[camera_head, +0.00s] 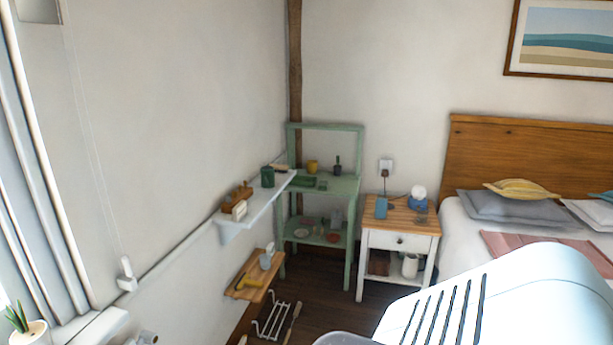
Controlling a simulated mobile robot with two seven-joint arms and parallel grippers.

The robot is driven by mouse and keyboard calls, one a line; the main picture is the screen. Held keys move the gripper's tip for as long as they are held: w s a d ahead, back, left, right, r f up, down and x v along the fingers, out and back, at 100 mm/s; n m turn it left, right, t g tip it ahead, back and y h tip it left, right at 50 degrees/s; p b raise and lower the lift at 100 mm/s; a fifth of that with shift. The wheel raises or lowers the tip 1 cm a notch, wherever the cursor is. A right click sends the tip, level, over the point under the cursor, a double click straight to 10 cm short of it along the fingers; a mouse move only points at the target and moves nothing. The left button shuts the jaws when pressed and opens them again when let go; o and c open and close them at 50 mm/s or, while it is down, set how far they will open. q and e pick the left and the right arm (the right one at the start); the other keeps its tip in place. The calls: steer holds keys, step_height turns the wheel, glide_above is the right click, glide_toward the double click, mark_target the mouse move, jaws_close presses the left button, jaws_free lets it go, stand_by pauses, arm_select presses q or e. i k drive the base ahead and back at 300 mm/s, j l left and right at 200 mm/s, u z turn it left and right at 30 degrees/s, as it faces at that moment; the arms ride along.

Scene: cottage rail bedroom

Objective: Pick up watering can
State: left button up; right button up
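I cannot make out a thing that is clearly a watering can. A white pitcher-like vessel (410,265) stands on the lower shelf of the white nightstand. A dark green can-like container (267,177) stands on the white wall shelf. A small grey vessel (266,260) sits on the low wooden wall shelf. Any of these is too small to tell for sure. Neither of my grippers shows in the head view.
A green shelf rack (358,220) stands in the corner beside the nightstand (367,240). The bed (462,232) is at the right. The white wall shelf (262,202) and wooden shelf (240,291) jut from the left wall. A wire rack (270,325) stands on the floor.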

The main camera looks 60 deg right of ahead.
mark_target(267, 172)
steer(key=z, duration=1.6)
steer(key=i+l+u, duration=0.15)
steer(key=i+l, duration=0.25)
steer(key=i+l+u, duration=0.1)
steer(key=i+l, duration=0.3)
steer(key=i+l+u, duration=0.15)
steer(key=i+l, duration=0.25)
steer(key=i+l+u, duration=0.15)
steer(key=i+l, duration=0.2)
steer(key=l, duration=0.25)
steer(key=i+l+u, duration=0.1)
steer(key=i+l, duration=0.2)
steer(key=l, duration=0.2)
steer(key=i+l+u, duration=0.15)
steer(key=i+l, duration=0.15)
steer(key=l, duration=0.3)
steer(key=i+l+u, duration=0.15)
steer(key=i+l, duration=0.15)
steer(key=l, duration=0.3)
steer(key=i+l+u, duration=0.15)
steer(key=l, duration=0.45)
steer(key=i, duration=0.05)
